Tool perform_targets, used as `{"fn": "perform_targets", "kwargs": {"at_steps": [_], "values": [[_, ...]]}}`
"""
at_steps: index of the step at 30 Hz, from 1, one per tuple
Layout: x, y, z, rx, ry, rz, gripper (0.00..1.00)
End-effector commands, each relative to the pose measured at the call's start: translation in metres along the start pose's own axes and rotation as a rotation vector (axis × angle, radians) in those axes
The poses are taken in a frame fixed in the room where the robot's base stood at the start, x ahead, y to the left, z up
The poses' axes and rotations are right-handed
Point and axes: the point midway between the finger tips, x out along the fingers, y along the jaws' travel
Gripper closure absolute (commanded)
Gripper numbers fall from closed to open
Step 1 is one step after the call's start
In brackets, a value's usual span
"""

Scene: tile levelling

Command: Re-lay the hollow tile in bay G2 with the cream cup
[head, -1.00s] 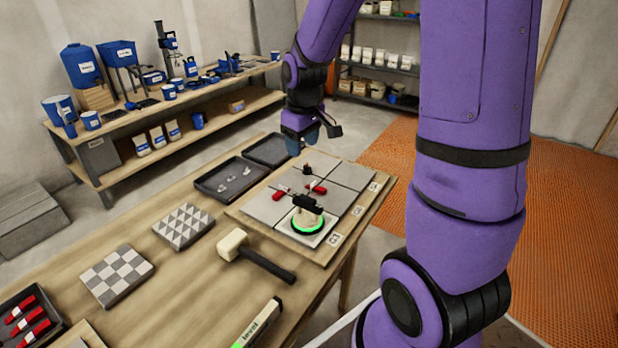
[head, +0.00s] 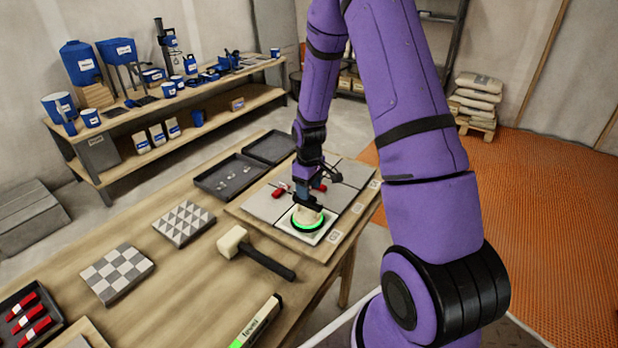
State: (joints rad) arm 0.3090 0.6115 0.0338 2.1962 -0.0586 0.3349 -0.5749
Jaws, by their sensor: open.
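The cream cup (head: 306,215) has a glowing green ring at its base and a dark handle on top. It stands upright on a pale tile (head: 287,225) at the near corner of the tile board (head: 268,236). My gripper (head: 307,199) is open and points down at the cup's handle. The overlap hides whether the fingers touch the handle. Other grey tiles (head: 266,206) lie in the board's bays. White bay labels (head: 336,237) run along its right edge, too small to read surely. My wrist partly hides the middle tiles.
Red clips (head: 279,192) lie on the tiles. A mallet (head: 255,252) and a level (head: 258,322) lie in front of the board. Patterned tiles (head: 118,272) and a tray of red tools (head: 12,318) are at left.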

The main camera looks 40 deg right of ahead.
Motion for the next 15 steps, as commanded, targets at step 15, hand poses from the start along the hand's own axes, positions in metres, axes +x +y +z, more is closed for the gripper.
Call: {"fn": "perform_targets", "kwargs": {"at_steps": [15], "values": [[0.062,0.0,0.0,0.001,0.0,0.0,0.47]]}}
